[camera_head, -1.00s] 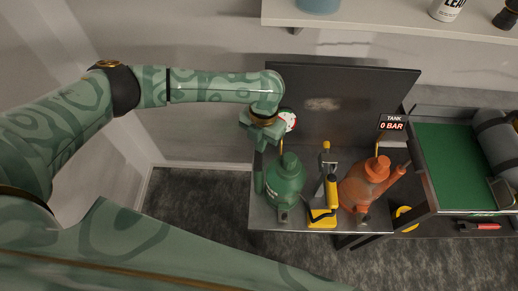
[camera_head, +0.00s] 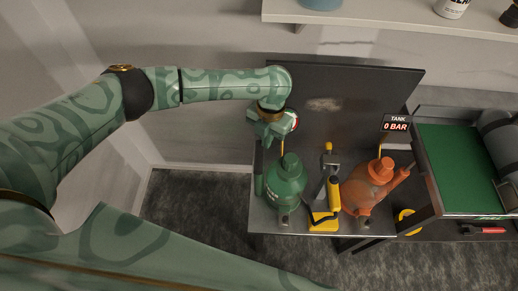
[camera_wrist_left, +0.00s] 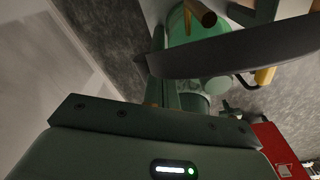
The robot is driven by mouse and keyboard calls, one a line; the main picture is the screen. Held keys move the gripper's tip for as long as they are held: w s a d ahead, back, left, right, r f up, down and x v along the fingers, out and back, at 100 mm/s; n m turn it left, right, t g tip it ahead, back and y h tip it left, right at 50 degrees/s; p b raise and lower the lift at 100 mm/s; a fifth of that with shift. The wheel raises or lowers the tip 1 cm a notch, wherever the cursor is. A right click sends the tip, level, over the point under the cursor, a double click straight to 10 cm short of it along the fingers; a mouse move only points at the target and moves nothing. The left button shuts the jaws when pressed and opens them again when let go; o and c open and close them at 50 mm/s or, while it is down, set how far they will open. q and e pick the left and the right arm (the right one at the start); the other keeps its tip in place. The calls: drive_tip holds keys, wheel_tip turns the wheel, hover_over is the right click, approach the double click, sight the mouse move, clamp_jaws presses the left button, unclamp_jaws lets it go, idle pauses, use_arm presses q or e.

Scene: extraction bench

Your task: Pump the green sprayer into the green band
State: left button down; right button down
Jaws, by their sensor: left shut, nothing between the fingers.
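The green sprayer (camera_head: 286,182) stands on the dark bench at its left end, with a thin yellow-orange rod at its top. My left gripper (camera_head: 266,136) is above and slightly left of the sprayer's top, shut and empty. I cannot tell whether it touches the rod. A round red-and-white gauge (camera_head: 294,121) is partly hidden behind the gripper. I cannot make out its needle or green band. My right gripper is not in view.
A yellow tool (camera_head: 325,215) stands right of the green sprayer, and an orange sprayer (camera_head: 368,188) beyond it. A tank display (camera_head: 396,123) reads 0 BAR. A dark panel (camera_head: 345,90) rises behind. A green-topped surface (camera_head: 458,170) lies to the right.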

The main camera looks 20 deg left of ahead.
use_arm(q)
wheel_tip(320, 180, up, 16)
drive_tip(key=w+p, duration=0.1)
drive_tip(key=p, duration=0.4)
drive_tip(key=shift+w+d, duration=0.2)
drive_tip(key=shift+w, duration=0.1)
idle(0.3)
